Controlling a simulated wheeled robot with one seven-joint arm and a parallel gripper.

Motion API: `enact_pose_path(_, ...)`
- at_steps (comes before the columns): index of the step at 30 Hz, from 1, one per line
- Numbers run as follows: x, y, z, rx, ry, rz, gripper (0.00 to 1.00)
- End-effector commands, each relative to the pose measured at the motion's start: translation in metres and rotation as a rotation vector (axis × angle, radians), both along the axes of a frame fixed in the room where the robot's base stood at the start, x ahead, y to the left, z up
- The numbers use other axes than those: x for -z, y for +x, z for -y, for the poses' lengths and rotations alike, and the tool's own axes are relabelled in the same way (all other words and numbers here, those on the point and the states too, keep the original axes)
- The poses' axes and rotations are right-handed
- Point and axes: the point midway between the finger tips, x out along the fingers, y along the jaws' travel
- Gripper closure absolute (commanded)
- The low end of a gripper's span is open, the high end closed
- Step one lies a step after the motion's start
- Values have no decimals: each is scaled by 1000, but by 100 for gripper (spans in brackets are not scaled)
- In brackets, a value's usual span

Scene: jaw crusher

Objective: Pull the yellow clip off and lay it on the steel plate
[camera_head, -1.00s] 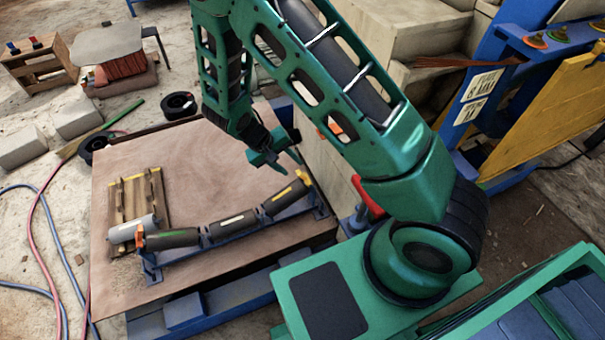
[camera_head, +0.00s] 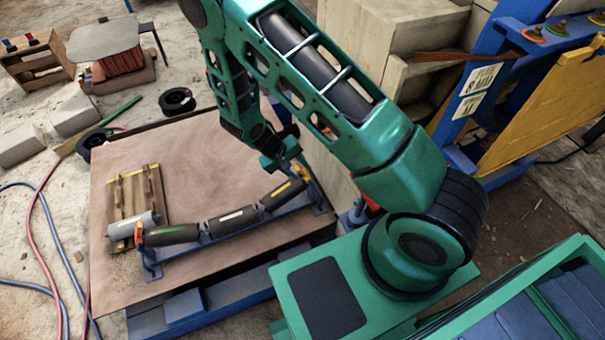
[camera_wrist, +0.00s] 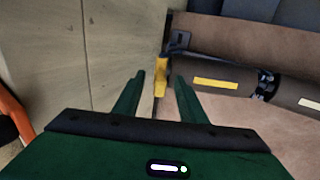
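The yellow clip (camera_wrist: 161,76) sits between and just beyond my two fingertips in the wrist view, at the end of the roller row. In the head view the clip (camera_head: 303,171) shows beside my gripper (camera_head: 287,163), at the right end of the rollers. My gripper (camera_wrist: 160,92) is open and empty, with one dark green finger on each side of the clip's line. I cannot tell the exact depth gap. A grey flat plate (camera_head: 104,38), which may be the steel plate, rests on a stand at the upper left.
The rollers (camera_head: 232,221) lie on a blue frame over a brown tabletop (camera_head: 205,160). A wooden pallet (camera_head: 135,190) and an orange clip (camera_head: 138,234) are at the left. A pale block wall (camera_head: 335,185) stands close to my gripper's right. Hoses cross the ground at the left.

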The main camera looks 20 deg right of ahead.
Motion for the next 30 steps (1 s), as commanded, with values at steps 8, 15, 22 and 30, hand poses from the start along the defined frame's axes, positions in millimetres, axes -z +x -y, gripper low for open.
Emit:
enact_pose_path(8, 0, 0, 0, 0, 0, 0, 72)
enact_pose_path(15, 0, 0, 0, 0, 0, 0, 100)
enact_pose_path(22, -4, 1, -3, -2, 1, 1, 100)
enact_pose_path(30, -12, 1, -7, -2, 1, 1, 100)
